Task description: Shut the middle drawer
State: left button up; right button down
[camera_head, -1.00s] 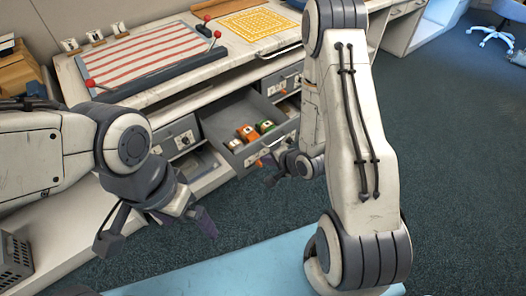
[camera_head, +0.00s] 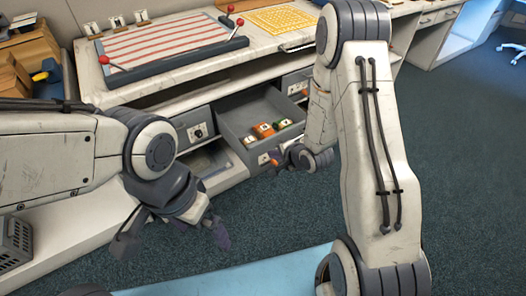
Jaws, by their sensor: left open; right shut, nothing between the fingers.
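My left gripper (camera_head: 172,246) is open and empty, in front of the counter and to the left of the drawer.
A closed drawer front (camera_head: 197,131) is left of the open drawer, above an open shelf space. On the counter lie a red-striped board (camera_head: 170,45) and a yellow grid sheet (camera_head: 282,18). A grey crate (camera_head: 14,243) stands at lower left. Blue carpet is clear at right.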

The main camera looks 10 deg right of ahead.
jog(key=shift+w+a+f, duration=0.1)
jog(key=shift+w+a, duration=0.15)
jog(key=shift+w, duration=0.45)
jog(key=shift+w+a+f, duration=0.1)
jog(key=shift+w+a, duration=0.15)
jog(key=shift+w, duration=0.4)
jog(key=shift+w+a, duration=0.25)
jog(key=shift+w, duration=0.45)
